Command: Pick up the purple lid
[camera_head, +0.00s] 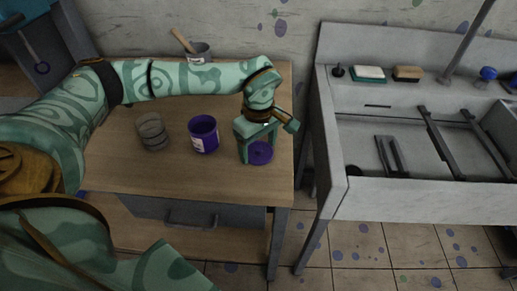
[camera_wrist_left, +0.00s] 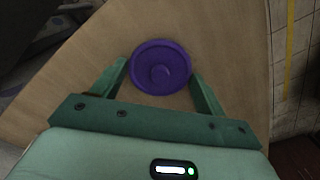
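The purple lid (camera_head: 261,153) lies on the wooden table near its right front corner. In the left wrist view the round lid (camera_wrist_left: 160,66) has a raised knob in its middle. My left gripper (camera_head: 258,150) is over the lid, pointing down. Its two green fingers (camera_wrist_left: 158,78) are open, one on each side of the lid's near part, with gaps showing. I cannot tell the exact height of the fingertips above the table. A purple cup (camera_head: 204,136) with a white label stands upright and uncovered left of the gripper. My right gripper is not in view.
A clear glass-like cup (camera_head: 152,133) stands left of the purple cup. A grey pot with a wooden stick (camera_head: 198,52) is behind my left arm. A grey sink (camera_head: 350,140) stands right of the table (camera_head: 130,180), across a gap.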

